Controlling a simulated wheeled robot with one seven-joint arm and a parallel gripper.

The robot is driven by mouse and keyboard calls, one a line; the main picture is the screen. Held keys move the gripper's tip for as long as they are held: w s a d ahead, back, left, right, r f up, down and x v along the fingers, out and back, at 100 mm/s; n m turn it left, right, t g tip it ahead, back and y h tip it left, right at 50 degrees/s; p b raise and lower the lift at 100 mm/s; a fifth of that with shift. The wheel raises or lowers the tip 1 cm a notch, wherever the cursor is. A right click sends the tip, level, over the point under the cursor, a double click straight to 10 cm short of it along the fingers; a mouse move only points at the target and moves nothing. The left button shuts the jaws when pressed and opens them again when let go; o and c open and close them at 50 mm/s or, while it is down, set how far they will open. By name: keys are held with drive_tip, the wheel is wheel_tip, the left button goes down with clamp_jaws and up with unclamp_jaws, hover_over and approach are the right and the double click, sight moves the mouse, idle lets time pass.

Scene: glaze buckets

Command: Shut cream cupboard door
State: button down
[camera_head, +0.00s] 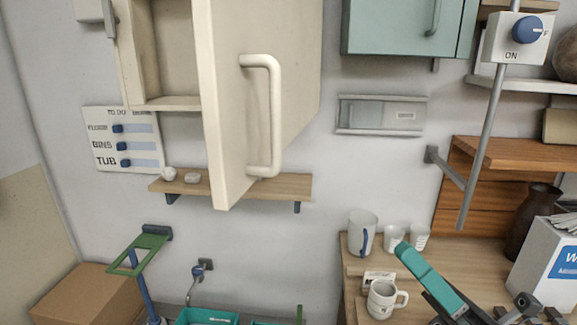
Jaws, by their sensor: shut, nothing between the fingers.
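The cream cupboard (166,104) hangs on the wall at upper left, its inside partly visible. Its cream door (292,85) stands open and swung out towards me, with its free edge nearest. A cream bar handle (275,115) is on the door face turned to the right. The door hides the cupboard's right part and the hinge side. What appears to be my gripper (403,249), teal with dark parts behind it, is at lower right, shut and empty. It is below and right of the door, apart from it, in front of the counter.
A wooden shelf (230,187) with small white items is below the door. A mug (382,299), a jug (361,232) and cups stand on the counter near my gripper. A grey rod (482,150) hangs at right.

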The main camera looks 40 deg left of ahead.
drive_tip(key=s+a+r+n+t+h, duration=0.1)
drive_tip(key=a+r+n+t+h, duration=0.2)
drive_tip(key=r+n+h, duration=0.55)
drive_tip(key=m, duration=0.4)
approach(263, 161)
drive_tip(key=shift+n, duration=0.25)
drive_tip(key=x, duration=0.6)
drive_tip(key=shift+s+a, duration=0.15)
drive_tip(key=shift+s, duration=0.1)
drive_tip(key=shift+a+t, duration=0.1)
drive_tip(key=shift+t, duration=0.3)
